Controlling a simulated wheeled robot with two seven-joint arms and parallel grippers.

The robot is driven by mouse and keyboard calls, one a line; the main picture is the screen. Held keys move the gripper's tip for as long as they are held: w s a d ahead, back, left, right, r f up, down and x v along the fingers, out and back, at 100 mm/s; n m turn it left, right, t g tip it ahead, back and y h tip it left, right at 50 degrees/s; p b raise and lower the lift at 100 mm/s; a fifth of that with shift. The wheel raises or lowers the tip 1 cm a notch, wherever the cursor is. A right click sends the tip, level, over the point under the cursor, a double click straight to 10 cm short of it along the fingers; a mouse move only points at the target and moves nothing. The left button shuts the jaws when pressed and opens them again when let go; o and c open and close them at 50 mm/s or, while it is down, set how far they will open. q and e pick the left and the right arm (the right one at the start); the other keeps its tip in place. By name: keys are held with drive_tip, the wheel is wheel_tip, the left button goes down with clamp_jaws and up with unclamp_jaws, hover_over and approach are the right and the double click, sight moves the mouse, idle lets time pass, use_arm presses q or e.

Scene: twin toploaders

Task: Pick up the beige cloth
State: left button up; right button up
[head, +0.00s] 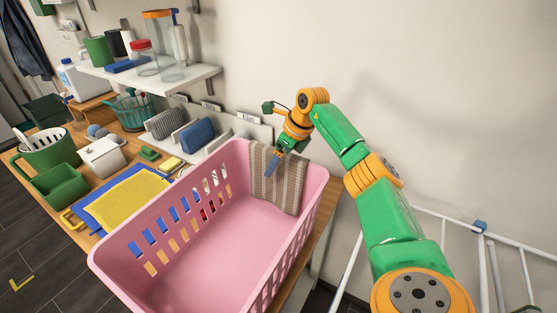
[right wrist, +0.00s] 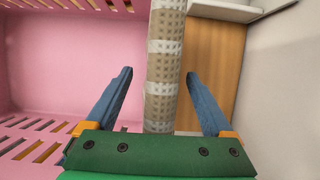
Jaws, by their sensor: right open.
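The beige cloth (head: 277,178), with pale stripes, hangs over the far rim of the pink basket (head: 215,245) in the head view. In the right wrist view the cloth (right wrist: 163,75) runs as an upright band over the rim. My right gripper (head: 271,168) is at the cloth's top fold. In the right wrist view its two blue fingers (right wrist: 160,75) are open, one on each side of the cloth, with gaps on both sides. My left gripper is not in view.
A wooden bench (head: 78,236) behind and left of the basket holds a yellow cloth (head: 128,197), green tubs (head: 58,186) and rolled cloths. A shelf (head: 150,80) with jars is on the wall above. A white rack (head: 487,262) stands at the right.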

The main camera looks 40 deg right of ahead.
drive_tip(key=shift+w+f, duration=0.15)
drive_tip(key=shift+f, duration=0.1)
drive_tip(key=shift+c, duration=0.2)
clamp_jaws()
